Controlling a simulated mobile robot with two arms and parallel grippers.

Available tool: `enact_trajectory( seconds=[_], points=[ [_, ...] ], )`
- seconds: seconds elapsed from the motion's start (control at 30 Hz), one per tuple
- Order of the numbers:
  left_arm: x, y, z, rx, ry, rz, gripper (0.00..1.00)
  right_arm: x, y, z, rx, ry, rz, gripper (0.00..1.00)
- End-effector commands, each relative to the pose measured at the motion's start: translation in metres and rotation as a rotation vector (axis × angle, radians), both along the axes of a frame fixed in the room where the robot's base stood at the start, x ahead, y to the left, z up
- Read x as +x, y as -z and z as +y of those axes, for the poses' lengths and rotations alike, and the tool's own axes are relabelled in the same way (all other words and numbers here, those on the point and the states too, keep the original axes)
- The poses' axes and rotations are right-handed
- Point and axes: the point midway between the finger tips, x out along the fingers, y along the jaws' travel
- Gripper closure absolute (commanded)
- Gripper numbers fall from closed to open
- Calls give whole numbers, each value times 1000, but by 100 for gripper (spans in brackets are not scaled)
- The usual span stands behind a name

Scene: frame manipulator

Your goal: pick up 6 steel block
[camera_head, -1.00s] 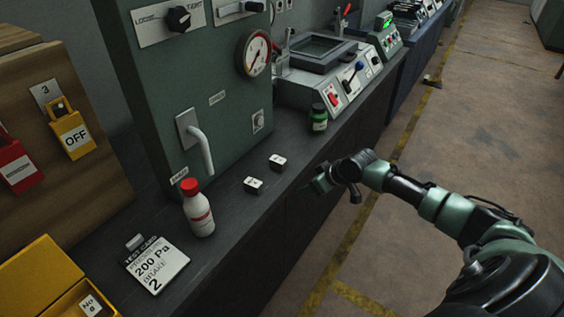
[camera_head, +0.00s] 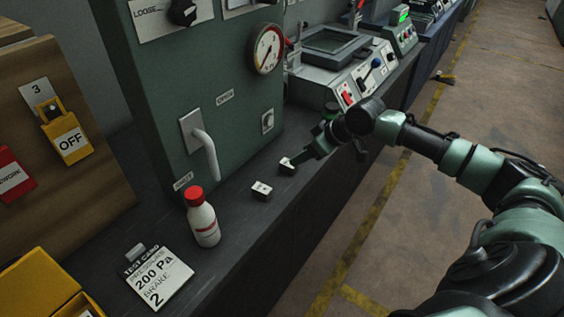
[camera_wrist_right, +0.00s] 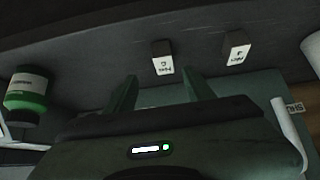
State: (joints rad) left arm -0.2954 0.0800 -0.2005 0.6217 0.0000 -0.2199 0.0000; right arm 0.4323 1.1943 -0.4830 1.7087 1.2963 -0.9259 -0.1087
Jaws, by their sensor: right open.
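Two small steel blocks with white labelled faces sit on the dark bench. The farther block (camera_head: 287,167) is beside my right gripper (camera_head: 308,156); the nearer block (camera_head: 262,190) stands apart, closer to the white bottle. In the right wrist view, the first block (camera_wrist_right: 162,57) lies just beyond my open fingertips (camera_wrist_right: 160,80), roughly centred between them and not held. Its label may read 6, but the print is small. The other block (camera_wrist_right: 236,47) is right of the fingers. My left gripper is not in view.
A white bottle with a red cap (camera_head: 203,217) and a test card (camera_head: 158,277) stand on the bench. A green bottle (camera_wrist_right: 26,95) is left of the fingers in the wrist view. The green machine cabinet (camera_head: 225,120) with its handle borders the blocks.

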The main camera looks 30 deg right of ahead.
Motion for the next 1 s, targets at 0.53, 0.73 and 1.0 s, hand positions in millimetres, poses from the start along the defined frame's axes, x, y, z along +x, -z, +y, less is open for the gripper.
enact_trajectory(
  seconds=[0.53,0.73,1.0],
  points=[
    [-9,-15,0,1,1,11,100,34,50,22,5,-3,3,46],
    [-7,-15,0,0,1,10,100,41,60,24,1,-4,3,46],
    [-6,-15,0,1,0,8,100,40,60,24,1,-4,3,74]
  ],
)
